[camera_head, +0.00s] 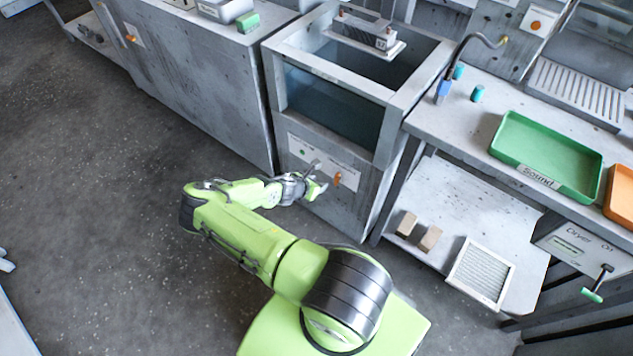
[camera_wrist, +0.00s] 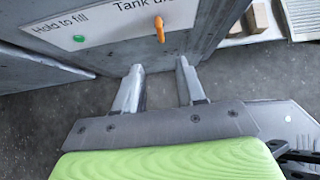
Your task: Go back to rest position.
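My green arm reaches over the floor toward the front of the tank in the head view, with my gripper (camera_head: 316,187) low beside the tank's control panel (camera_head: 322,163). In the wrist view my gripper (camera_wrist: 161,85) has its two grey fingers apart with nothing between them. Bare floor shows between and beyond the fingers. The panel, with a green button (camera_wrist: 79,38) and an orange knob (camera_wrist: 159,29), is just past the fingertips. I cannot tell whether a fingertip touches the tank front.
The water tank (camera_head: 388,150) holds a metal part on a raised platform (camera_head: 365,42). To its right, a bench carries a green tray (camera_head: 547,155) and an orange tray (camera_head: 620,194). Its lower shelf (camera_head: 470,215) holds blocks and a filter panel (camera_head: 481,275). Open floor (camera_head: 90,200) lies left.

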